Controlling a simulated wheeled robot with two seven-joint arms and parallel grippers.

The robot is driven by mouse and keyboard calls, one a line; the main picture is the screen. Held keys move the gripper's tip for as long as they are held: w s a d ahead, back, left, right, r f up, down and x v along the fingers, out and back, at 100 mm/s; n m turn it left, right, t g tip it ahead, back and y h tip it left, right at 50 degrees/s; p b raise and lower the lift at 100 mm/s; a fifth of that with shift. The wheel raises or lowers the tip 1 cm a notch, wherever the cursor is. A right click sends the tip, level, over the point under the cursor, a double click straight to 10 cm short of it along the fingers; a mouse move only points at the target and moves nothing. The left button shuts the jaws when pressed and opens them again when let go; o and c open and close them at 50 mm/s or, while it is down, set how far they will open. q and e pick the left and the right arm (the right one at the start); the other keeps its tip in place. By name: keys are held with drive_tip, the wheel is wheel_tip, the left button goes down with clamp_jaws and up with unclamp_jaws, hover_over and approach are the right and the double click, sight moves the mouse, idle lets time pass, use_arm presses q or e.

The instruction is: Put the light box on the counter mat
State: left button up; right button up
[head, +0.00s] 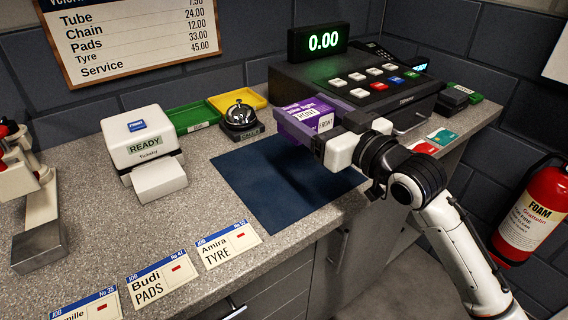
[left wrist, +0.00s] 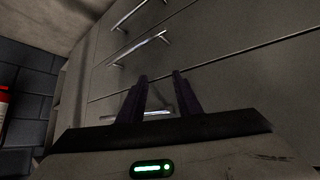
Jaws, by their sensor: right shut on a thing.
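The light box (head: 302,113) is a small purple carton with white label patches. My right gripper (head: 318,136) is shut on it, and its jaws hide part of the carton. The box is over the far right part of the dark blue counter mat (head: 268,190); I cannot tell whether it touches the mat. The rest of the mat is bare, with a shadow across it. In the left wrist view my left gripper (left wrist: 160,95) shows two dark fingers standing apart with nothing between them. It faces the drawer fronts below the counter.
A cash register (head: 350,85) stands behind the box, with a service bell (head: 240,118) to the left. A ticket printer (head: 142,145) is left of the mat. Job cards (head: 228,245) lie along the front edge. Red and teal cards (head: 443,136) lie at right.

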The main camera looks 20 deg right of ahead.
wheel_tip(320, 180, down, 10)
drive_tip(key=shift+r+b, duration=0.2)
drive_tip(key=shift+b, duration=0.4)
drive_tip(key=shift+f, duration=0.2)
drive_tip(key=o, duration=1.1)
drive_tip(key=shift+r, duration=0.1)
drive_tip(key=shift+s+d, duration=0.1)
drive_tip(key=shift+s, duration=0.1)
drive_tip(key=v, duration=1.1)
drive_tip(key=shift+s+d+r, duration=0.1)
drive_tip(key=shift+s+r, duration=0.05)
drive_tip(key=shift+s, duration=0.2)
